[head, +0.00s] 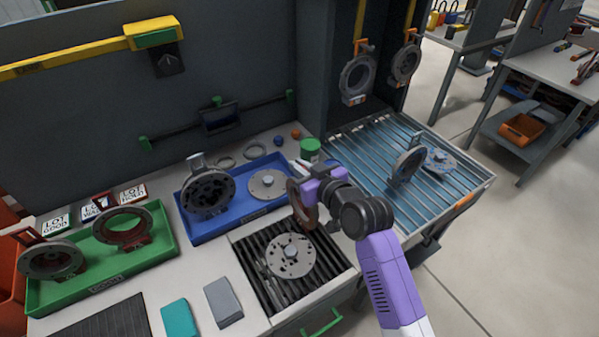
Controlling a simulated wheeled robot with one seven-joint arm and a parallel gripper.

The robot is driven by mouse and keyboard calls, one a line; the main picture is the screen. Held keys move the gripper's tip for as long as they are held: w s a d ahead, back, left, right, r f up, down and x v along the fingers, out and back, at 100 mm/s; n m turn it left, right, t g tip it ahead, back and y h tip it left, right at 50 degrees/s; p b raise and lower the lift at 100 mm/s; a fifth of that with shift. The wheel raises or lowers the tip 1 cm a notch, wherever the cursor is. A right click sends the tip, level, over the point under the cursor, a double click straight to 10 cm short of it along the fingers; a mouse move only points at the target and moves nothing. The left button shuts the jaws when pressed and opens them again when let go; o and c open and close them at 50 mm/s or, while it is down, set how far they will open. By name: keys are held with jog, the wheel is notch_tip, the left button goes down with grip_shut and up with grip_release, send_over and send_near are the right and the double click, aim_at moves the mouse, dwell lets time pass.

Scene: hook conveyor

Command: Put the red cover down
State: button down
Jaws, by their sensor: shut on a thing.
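The red cover (301,208), a dull red-brown ring, is on edge in my gripper (312,187). The purple gripper is shut on it and holds it just behind the dark slatted tray (265,287). A grey round plate (290,256) with holes and a raised centre lies on that tray, in front of the cover. Part of the cover is hidden by my gripper, and I cannot tell whether its lower edge touches anything. Two other reddish ring parts stand in the green tray (160,262) at the left.
The blue tray (188,234) behind holds a dark round housing (208,192) and a flat grey disc (267,184). A slatted rack (455,182) at the right holds grey parts. Ring parts hang on hooks above. A teal block (178,318) and grey block (223,302) lie in front.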

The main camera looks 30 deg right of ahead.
jog(key=shift+f, duration=0.95)
jog(key=shift+f, duration=0.15)
jog(key=c, duration=2)
grip_release()
jog(key=shift+f, duration=0.2)
jog(key=o, duration=0.4)
jog(key=shift+o, duration=0.2)
jog(key=shift+r, duration=0.1)
jog(key=shift+r, duration=0.2)
jog(key=b+v, duration=0.1)
jog(key=v, duration=1.1)
jog(key=shift+b, duration=0.4)
